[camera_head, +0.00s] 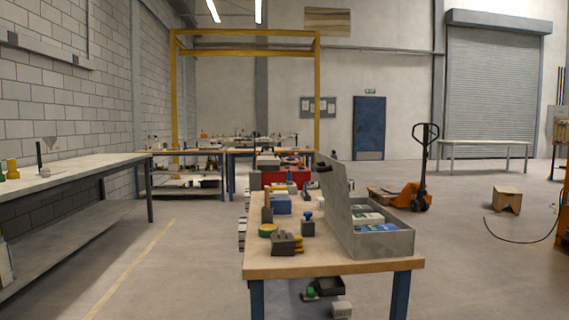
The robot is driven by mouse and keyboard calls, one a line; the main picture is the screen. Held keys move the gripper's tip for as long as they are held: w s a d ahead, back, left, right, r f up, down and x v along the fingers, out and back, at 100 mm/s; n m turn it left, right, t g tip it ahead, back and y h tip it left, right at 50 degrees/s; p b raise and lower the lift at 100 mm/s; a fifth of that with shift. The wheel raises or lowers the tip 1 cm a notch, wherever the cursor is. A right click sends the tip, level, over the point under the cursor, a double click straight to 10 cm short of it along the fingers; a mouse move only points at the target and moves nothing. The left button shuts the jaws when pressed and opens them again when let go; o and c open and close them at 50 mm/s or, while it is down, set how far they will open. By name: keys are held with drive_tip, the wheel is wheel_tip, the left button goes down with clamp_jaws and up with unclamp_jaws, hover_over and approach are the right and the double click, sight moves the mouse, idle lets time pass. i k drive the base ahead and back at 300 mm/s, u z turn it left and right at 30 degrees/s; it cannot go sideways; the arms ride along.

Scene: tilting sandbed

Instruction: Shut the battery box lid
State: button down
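The battery box (394,245) is a grey open-topped box on the right part of the near wooden bench. Its grey lid (334,192) stands up, tilted, along the left long side, so the box is open. Blue and white blocks (374,227) show inside it. The lid hides part of the bench top behind it. My gripper is not in this view.
The wooden bench (330,267) also carries a dark clamp-like tool (286,243), a green and yellow roll (267,230) and a small blue-topped block (308,224). A long side bench (80,178) runs along the left wall. The floor (180,265) between them is clear.

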sight(333, 173)
drive_tip(key=u, duration=0.05)
drive_tip(key=i, duration=1)
drive_tip(key=u, duration=0.05)
